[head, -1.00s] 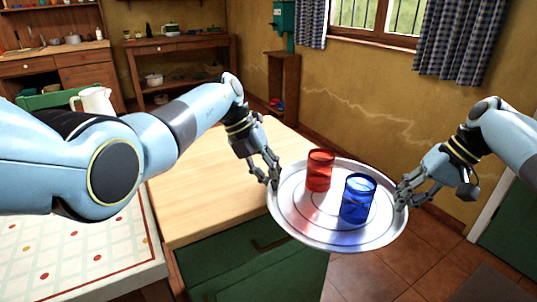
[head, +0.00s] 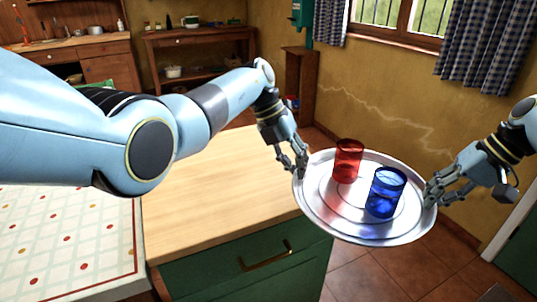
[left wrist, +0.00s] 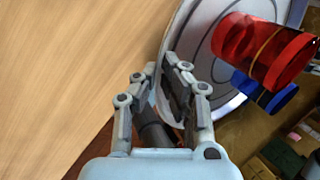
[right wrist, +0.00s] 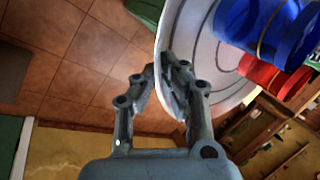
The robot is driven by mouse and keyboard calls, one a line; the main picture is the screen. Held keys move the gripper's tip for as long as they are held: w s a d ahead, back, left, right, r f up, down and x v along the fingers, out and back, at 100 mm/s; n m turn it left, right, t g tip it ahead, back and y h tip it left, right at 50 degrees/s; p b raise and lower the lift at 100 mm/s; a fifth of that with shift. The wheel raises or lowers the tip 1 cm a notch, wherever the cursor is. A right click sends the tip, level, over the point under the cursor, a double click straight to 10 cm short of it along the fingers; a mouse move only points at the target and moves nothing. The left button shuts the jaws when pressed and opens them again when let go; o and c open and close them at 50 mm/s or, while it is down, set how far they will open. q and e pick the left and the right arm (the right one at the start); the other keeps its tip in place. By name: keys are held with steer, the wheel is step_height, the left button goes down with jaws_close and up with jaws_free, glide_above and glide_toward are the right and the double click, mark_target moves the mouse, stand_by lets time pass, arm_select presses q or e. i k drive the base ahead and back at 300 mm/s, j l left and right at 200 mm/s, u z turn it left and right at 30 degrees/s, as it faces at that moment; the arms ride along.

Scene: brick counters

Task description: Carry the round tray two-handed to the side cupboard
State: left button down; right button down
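The round silver tray (head: 325,215) is held up in the air beside the wooden-topped green cupboard (head: 215,205). A red glass (head: 348,161) and a blue glass (head: 385,192) stand upright on it. My left gripper (head: 301,174) is shut on the tray's left rim; the rim (left wrist: 172,52) passes between its fingers (left wrist: 160,80) in the left wrist view. My right gripper (head: 431,197) is shut on the right rim; the right wrist view shows the rim (right wrist: 172,30) between its fingers (right wrist: 166,72). The tray looks about level.
The cupboard's wooden top is bare. A table with a dotted cloth (head: 65,235) stands at the left. A narrow wooden stand (head: 300,85) and a shelf unit (head: 195,50) are against the back wall. Tiled floor (head: 365,275) shows below the tray.

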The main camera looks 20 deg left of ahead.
mark_target(224, 176)
steer(key=j, duration=1.7)
